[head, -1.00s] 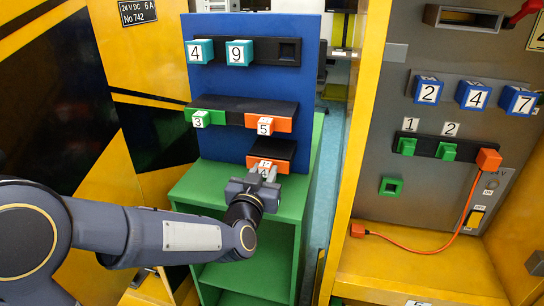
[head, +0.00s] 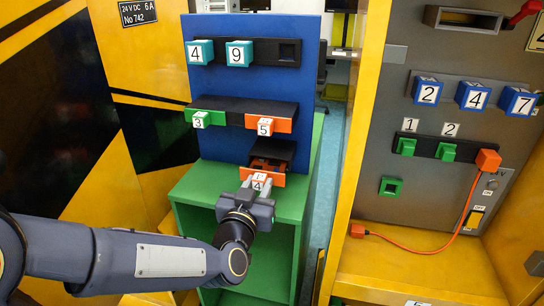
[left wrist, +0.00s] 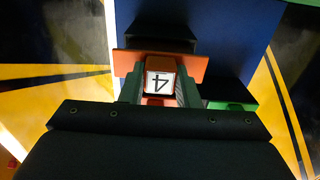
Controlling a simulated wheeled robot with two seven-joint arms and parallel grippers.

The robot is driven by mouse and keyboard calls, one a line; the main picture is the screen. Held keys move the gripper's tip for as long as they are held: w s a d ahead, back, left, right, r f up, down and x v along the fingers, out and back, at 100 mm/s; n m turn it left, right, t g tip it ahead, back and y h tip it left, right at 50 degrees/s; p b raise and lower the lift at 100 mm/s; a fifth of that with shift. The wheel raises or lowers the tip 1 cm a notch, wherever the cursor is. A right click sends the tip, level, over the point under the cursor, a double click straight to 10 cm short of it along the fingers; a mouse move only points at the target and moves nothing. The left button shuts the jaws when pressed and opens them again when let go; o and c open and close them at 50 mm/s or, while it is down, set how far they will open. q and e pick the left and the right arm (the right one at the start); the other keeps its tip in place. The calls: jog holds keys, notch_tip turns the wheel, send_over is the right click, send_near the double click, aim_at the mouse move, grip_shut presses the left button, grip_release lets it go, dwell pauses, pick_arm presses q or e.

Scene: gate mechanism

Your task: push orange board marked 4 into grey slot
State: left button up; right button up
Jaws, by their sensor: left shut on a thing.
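The orange board marked 4 (head: 276,180) sticks out toward me from the lower dark grey slot (head: 284,150) on the blue panel (head: 225,80). Part of its orange body shows between its front plate and the slot mouth. My left gripper (head: 259,184) is shut on the board's small front knob with the white 4 label. In the left wrist view, the board's front plate (left wrist: 195,66) lies across the fingers, and the left gripper (left wrist: 160,88) has a finger on each side of the knob. My right gripper is not in view.
The green cabinet top (head: 196,188) lies below the slot. Above it are the orange board marked 5 (head: 282,124), the green board marked 3 (head: 208,110) and teal blocks 4 and 9 (head: 240,53). A yellow-framed grey panel with an orange cable (head: 440,248) stands at the right.

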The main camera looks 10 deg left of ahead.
pick_arm(q)
jog(key=s+p, duration=0.1)
jog(key=s, duration=0.7)
jog(key=shift+a, duration=0.15)
dwell(0.6)
